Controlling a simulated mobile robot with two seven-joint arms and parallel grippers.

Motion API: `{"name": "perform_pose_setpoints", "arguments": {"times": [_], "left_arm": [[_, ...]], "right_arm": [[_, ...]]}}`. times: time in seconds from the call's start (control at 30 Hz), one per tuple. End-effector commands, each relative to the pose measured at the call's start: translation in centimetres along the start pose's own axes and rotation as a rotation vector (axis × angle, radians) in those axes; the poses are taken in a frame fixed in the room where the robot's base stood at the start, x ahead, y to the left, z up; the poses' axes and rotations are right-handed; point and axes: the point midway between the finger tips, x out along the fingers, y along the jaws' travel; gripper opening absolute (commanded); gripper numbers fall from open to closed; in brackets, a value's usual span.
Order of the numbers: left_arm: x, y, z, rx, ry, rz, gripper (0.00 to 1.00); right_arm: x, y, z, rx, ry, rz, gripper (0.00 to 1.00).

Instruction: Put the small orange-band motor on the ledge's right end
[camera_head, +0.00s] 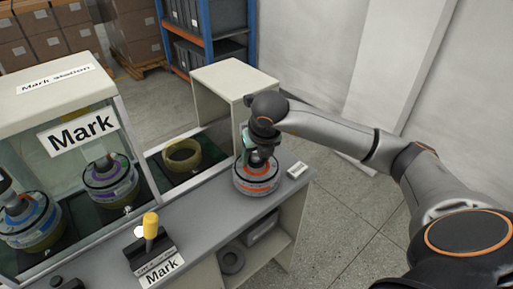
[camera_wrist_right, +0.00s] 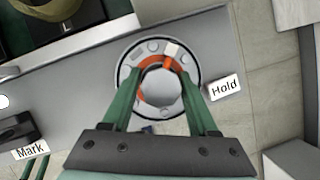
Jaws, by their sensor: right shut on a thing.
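The small motor with the orange band (camera_head: 257,180) is upright at the right end of the grey ledge (camera_head: 205,220), beside a small white label. It appears to rest on the surface. My right gripper (camera_head: 260,158) reaches down from above and is shut on it. In the right wrist view, the green fingers of the gripper (camera_wrist_right: 162,98) lie on either side of the motor's round hub, and the orange-band motor (camera_wrist_right: 153,52) sits left of the "Hold" label (camera_wrist_right: 225,87). Its far underside is hidden. My left gripper is not in view.
A glazed "Mark" station (camera_head: 75,135) holds a purple-band motor (camera_head: 112,180) and a blue-band motor (camera_head: 32,222). An olive ring (camera_head: 182,155) lies on the dark panel behind the ledge. A yellow-handled lever (camera_head: 150,226) stands on the ledge's left part. A beige cabinet (camera_head: 235,80) is behind.

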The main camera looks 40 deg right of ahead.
Motion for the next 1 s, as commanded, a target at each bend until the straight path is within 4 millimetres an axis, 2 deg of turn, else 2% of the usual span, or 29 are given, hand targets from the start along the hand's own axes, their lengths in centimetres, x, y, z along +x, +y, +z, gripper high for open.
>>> {"name": "perform_pose_setpoints", "arguments": {"times": [0.47, 0.5, 0.77, 1.0], "left_arm": [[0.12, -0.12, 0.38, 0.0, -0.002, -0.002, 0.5], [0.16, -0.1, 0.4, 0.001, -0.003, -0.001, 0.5], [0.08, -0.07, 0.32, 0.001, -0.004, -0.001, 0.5], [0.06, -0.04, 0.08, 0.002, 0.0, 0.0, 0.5]], "right_arm": [[0.63, 0.05, 0.06, 0.004, -0.015, 0.004, 0.0], [0.94, 0.01, -0.29, 0.002, -0.005, 0.001, 0.6], [0.83, 0.0, -0.26, 0.002, -0.004, 0.001, 0.89], [0.77, 0.0, -0.23, 0.002, -0.004, 0.001, 0.89]]}}
